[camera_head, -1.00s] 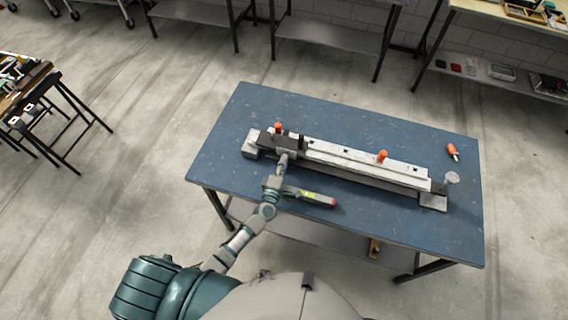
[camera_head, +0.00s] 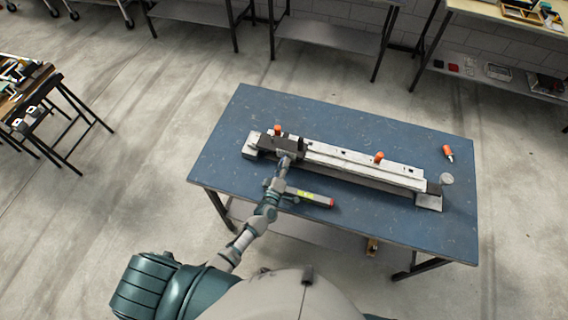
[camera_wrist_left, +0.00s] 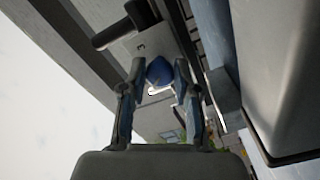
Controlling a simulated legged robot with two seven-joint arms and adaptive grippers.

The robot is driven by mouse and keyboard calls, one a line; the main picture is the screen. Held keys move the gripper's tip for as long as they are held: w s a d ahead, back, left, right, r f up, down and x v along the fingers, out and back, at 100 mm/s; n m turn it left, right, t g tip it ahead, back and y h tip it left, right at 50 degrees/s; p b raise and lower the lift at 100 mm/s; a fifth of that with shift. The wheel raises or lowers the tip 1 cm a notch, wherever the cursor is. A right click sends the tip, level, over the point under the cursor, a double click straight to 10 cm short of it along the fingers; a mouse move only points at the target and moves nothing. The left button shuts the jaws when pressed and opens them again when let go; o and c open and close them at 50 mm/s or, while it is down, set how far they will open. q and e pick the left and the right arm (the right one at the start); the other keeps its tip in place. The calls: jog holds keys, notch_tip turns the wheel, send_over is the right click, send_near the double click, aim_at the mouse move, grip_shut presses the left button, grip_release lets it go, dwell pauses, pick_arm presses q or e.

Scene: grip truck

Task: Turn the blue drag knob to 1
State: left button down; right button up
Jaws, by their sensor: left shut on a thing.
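The blue knob (camera_wrist_left: 159,72) shows in the left wrist view on a grey metal face, between the two fingers of my left gripper (camera_wrist_left: 158,82). The fingers are closed in on its sides. In the head view my left gripper (camera_head: 287,156) is at the left part of the long metal fixture (camera_head: 350,164) on the blue table, and the knob is hidden there by my arm. Any number marks by the knob cannot be read. My right gripper is in neither view.
Two orange handles stand on the fixture, one at its left end (camera_head: 277,130) and one further right (camera_head: 379,157). A grey level tool with a red tip (camera_head: 310,197) lies in front. An orange screwdriver (camera_head: 448,153) lies at the right. The blue table's front right (camera_head: 400,225) is clear.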

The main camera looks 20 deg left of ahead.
pick_arm(q)
jog(key=shift+d+f+m+p, duration=0.15)
jog(key=shift+m+p, duration=0.25)
jog(key=shift+m, duration=0.7)
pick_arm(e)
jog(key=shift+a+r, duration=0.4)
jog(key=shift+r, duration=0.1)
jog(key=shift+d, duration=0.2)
pick_arm(q)
jog(key=c, duration=0.9)
grip_release()
jog(key=shift+o, duration=0.2)
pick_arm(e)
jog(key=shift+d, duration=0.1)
pick_arm(q)
jog(key=shift+s, duration=0.1)
jog(key=s, duration=1.2)
jog(key=shift+a, duration=0.25)
